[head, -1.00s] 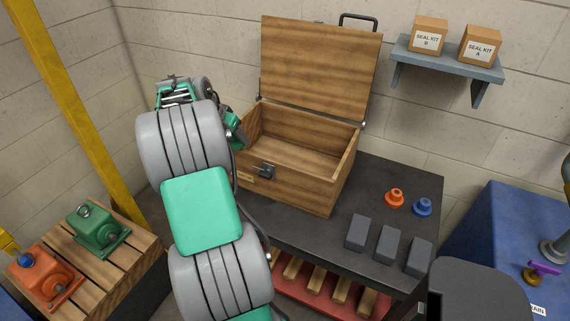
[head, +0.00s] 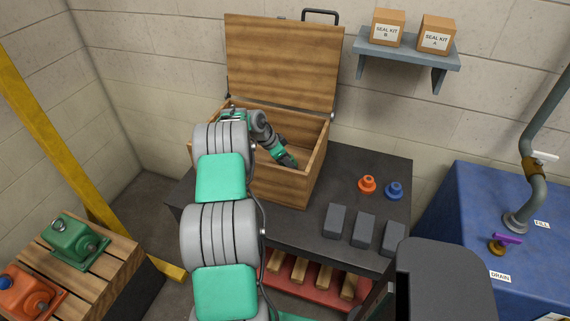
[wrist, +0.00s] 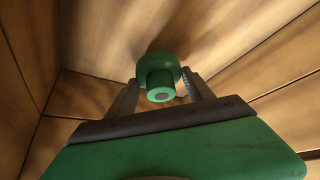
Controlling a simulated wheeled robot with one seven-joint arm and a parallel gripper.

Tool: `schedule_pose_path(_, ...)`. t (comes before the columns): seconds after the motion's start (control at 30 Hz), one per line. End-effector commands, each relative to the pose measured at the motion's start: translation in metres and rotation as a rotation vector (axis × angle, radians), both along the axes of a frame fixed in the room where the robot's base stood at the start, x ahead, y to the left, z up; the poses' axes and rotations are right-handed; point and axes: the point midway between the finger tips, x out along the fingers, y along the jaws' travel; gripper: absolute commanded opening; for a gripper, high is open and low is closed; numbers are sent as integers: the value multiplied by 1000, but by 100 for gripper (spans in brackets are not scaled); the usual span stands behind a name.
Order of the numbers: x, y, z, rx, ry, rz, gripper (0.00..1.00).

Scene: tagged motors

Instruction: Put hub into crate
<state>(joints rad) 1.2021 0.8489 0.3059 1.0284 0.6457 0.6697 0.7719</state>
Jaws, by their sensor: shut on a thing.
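The wooden crate (head: 280,188) stands on the dark table with its hinged lid (head: 280,62) open at the back. In the wrist view, my gripper (wrist: 160,88) is shut on a green hub (wrist: 161,78), with a finger on each side. Wooden boards of the crate's inside surround the hub. I cannot tell whether the hub touches the crate's floor. In the head view the hub is hidden by the crate and my gripper.
An orange hub (head: 367,184) and a blue hub (head: 394,190) stand right of the crate, behind several grey blocks (head: 363,230). Green (head: 75,240) and orange (head: 30,292) motors sit on a slatted stand at left. A shelf (head: 408,55) hangs at back right.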

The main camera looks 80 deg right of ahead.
Motion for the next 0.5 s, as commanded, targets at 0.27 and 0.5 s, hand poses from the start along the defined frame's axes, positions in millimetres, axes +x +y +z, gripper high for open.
schedule_pose_path(0.27, 1, -1, -26, -3, -1, 1, 0)
schedule_pose_path(0.5, 1, -1, -30, -2, 0, 2, 0)
